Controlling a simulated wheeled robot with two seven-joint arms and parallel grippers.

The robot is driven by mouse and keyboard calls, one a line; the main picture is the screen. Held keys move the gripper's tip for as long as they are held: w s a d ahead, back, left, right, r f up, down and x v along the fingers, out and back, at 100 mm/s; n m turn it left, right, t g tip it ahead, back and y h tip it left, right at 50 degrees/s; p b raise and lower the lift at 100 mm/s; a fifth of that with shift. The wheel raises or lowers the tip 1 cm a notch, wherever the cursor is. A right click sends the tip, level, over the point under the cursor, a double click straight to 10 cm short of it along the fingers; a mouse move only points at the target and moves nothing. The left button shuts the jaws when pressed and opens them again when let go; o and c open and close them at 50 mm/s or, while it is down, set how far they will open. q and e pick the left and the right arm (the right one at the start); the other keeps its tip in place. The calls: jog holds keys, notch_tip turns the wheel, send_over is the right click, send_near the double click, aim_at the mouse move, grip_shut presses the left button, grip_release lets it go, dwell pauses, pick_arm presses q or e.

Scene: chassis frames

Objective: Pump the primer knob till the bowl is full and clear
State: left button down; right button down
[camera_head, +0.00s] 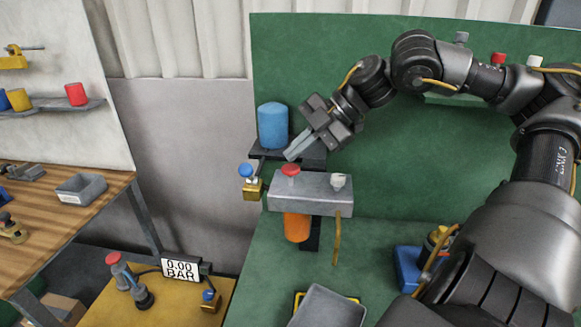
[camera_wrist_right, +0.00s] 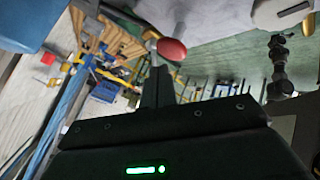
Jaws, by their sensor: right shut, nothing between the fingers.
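The red primer knob (camera_head: 290,170) sits on top of a grey filter head (camera_head: 311,193) mounted on the green panel. An orange bowl (camera_head: 297,227) hangs under the head; how full or clear it is cannot be told. My right gripper (camera_head: 292,154) is shut and empty, its fingertips just above the red knob. In the right wrist view the red knob (camera_wrist_right: 171,50) shows just beyond the shut fingers (camera_wrist_right: 157,72); whether they touch cannot be told. A white fitting (camera_head: 338,181) is on the head's right end. My left gripper is not in view.
A blue canister (camera_head: 272,126) stands on a dark bracket behind the head. A small blue-knobbed brass valve (camera_head: 252,183) is at its left. Below are a display reading 0.00 BAR (camera_head: 181,268), a grey tray (camera_head: 325,308) and a blue box (camera_head: 408,266).

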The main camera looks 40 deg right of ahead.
aim_at(297, 166)
jog(key=shift+f, duration=0.1)
jog(key=shift+f, duration=0.35)
jog(key=shift+f+b, duration=0.75)
jog(key=shift+f, duration=0.25)
dwell(1.1)
dwell(0.4)
jog(key=shift+r+p, duration=1.25)
jog(key=shift+r, duration=0.2)
notch_tip(297, 166, up, 5)
jog(key=p, duration=0.4)
